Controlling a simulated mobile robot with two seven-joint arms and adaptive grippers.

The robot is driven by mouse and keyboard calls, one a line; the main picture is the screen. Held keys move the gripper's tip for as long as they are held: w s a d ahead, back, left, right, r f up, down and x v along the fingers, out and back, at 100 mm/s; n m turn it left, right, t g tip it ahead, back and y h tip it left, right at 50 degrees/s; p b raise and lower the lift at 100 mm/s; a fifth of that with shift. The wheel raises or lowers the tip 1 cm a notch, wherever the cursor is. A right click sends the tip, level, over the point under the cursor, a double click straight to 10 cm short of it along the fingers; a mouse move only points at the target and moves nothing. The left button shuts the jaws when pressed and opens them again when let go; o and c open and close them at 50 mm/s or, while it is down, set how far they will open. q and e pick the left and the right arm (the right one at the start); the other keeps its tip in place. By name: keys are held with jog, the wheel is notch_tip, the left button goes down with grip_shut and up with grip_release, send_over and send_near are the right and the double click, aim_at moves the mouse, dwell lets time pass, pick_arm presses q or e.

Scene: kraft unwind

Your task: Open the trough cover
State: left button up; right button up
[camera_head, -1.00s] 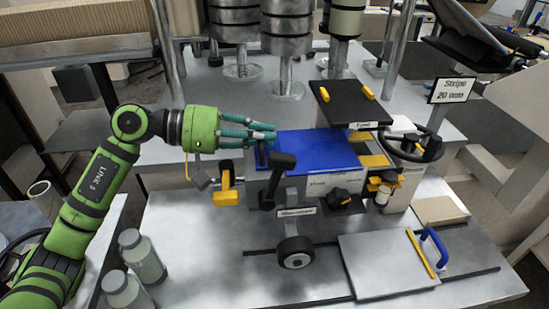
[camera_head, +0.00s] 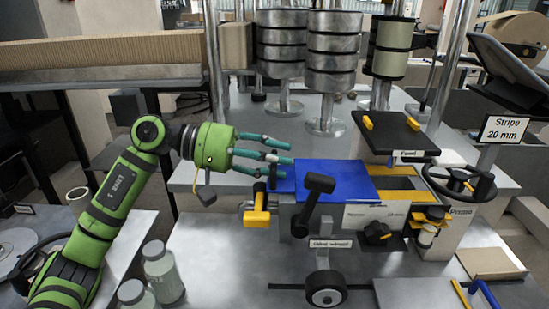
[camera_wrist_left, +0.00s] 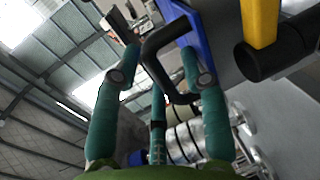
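The blue trough cover (camera_head: 335,180) lies flat on top of the machine body, with a yellow-edged area bare to its right. A black bar handle (camera_wrist_left: 165,70) at its left end runs between my left fingers in the wrist view, beside the cover's blue edge (camera_wrist_left: 190,35). My left gripper (camera_head: 282,165) reaches in from the left, its teal fingers spread at the cover's left end. In the wrist view the fingers (camera_wrist_left: 160,75) stand apart on either side of the handle; a firm grip does not show. My right gripper is not in view.
A black crank lever (camera_head: 318,184) stands in front of the cover. A yellow-handled part (camera_head: 257,208) sits below my left fingers. A raised black panel (camera_head: 390,132) is behind right, with a handwheel (camera_head: 458,185) beyond. Metal rollers (camera_head: 334,50) stand behind.

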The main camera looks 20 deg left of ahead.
pick_arm(q)
jog(key=v, duration=1.2)
jog(key=shift+r, duration=0.15)
